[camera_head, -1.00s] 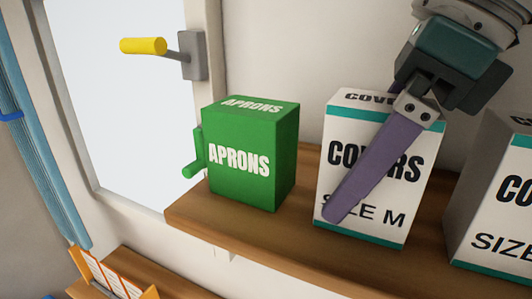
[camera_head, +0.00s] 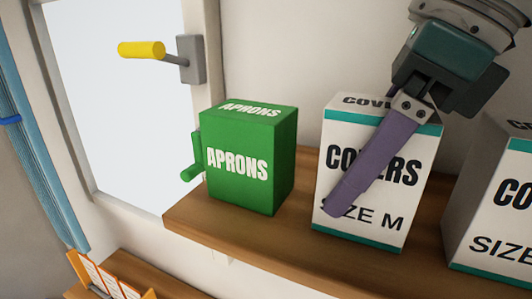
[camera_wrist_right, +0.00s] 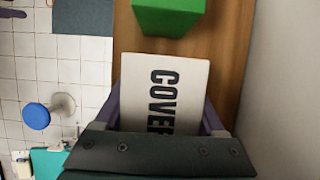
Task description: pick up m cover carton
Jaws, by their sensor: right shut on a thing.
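The M cover carton (camera_head: 333,190) is a white box with teal bands and the words "COVERS SIZE M". It stands upright on the wooden shelf in the head view. My right gripper (camera_head: 350,200) comes down from above, with one purple finger across the carton's front face; the other finger is mostly hidden behind it. In the right wrist view the carton's top (camera_wrist_right: 165,85) lies between the two fingers (camera_wrist_right: 165,118), which are shut on its sides. My left gripper is not in view.
Another white covers carton (camera_head: 495,215) stands close on the right. The wall is behind the wooden shelf (camera_head: 215,228). A yellow-handled lever (camera_head: 142,49) is by the window.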

